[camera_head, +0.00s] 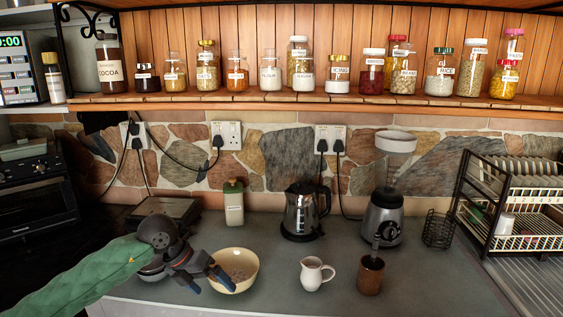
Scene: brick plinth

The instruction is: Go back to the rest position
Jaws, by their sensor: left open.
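My left gripper (212,284) is at the end of the green-sleeved arm that comes in from the left. Its blue-tipped fingers are apart, with nothing seen between them. It is over the front left of the counter, overlapping the left edge of a cream bowl (244,262) in the picture. I cannot tell if it touches the bowl. Another bowl (150,271) is partly hidden behind my left arm and gripper. My right gripper is not in view.
A white jug (312,275) and a brown cup (370,277) stand right of the bowl. A dish rack (487,215) is at right. Jars line the shelf (230,98) above.

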